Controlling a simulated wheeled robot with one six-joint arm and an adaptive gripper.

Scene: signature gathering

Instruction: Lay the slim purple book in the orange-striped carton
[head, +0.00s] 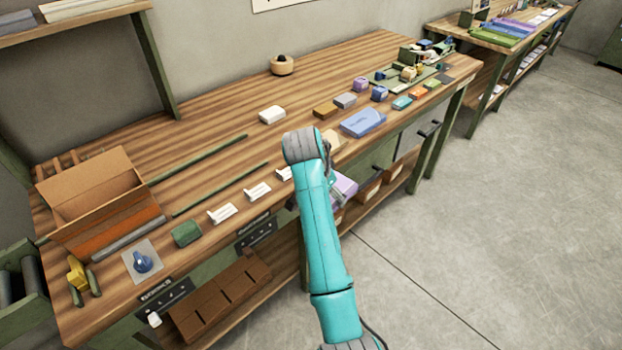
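The open brown cardboard carton (93,187) stands at the left end of the workbench, with an orange stripe (112,232) along its front and its flaps up. A flat light-purple thing (345,184), perhaps the slim purple book, shows just right of my arm, by the bench's front edge. My gripper (336,186) is mostly hidden behind my arm's wrist, and only small dark parts show beside the purple thing. I cannot tell whether it holds that thing or the thing lies beyond it. The carton is well left of my gripper.
A blue case (363,122), a white block (272,115) and several small coloured blocks lie on the workbench (215,125). White holders and a green block (186,233) line its front left. A second table (480,36) at the back right holds flat coloured items. The floor at right is clear.

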